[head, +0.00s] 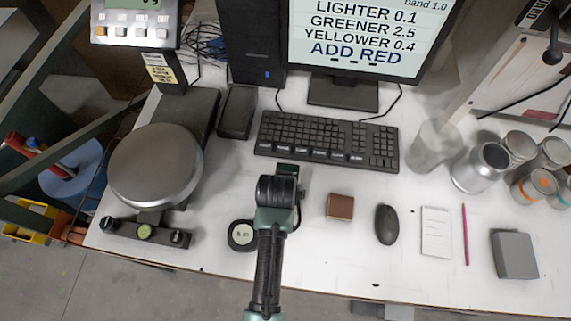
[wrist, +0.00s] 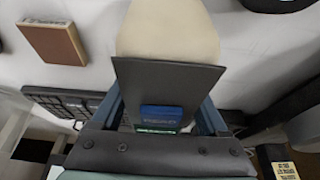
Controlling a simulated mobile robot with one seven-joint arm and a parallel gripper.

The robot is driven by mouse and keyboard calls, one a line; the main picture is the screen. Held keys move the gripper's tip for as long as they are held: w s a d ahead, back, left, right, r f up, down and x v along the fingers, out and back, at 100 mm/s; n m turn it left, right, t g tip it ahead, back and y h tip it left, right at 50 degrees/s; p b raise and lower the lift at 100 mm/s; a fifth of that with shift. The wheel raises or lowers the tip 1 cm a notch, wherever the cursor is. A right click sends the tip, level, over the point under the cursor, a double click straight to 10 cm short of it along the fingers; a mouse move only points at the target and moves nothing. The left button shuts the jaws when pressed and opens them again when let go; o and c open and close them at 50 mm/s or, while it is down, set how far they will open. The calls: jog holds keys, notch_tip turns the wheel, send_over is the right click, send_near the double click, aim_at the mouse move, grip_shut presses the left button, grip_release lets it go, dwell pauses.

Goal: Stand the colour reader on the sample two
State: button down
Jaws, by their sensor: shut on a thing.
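My gripper (wrist: 160,118) is shut on a dark device, which I take to be the colour reader (wrist: 165,82). In the wrist view it has a dark flat face, a blue patch and a small green display between the fingers. No label names sample two. A brown square block (head: 340,206) lies right of my gripper, apart from it; it also shows in the wrist view (wrist: 54,42).
A black round piece with a white label (head: 241,236) lies left of my arm. A scale (head: 155,165) stands left, the keyboard (head: 325,140) behind. A mouse (head: 386,224), notepad (head: 436,231), pink pencil (head: 465,234), grey box (head: 515,253) and several cans (head: 480,165) are right.

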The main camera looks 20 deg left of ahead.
jog(key=shift+w, duration=0.1)
jog(key=shift+f, duration=0.1)
grip_release()
jog(key=v, duration=1.2)
jog(key=shift+b, duration=0.3)
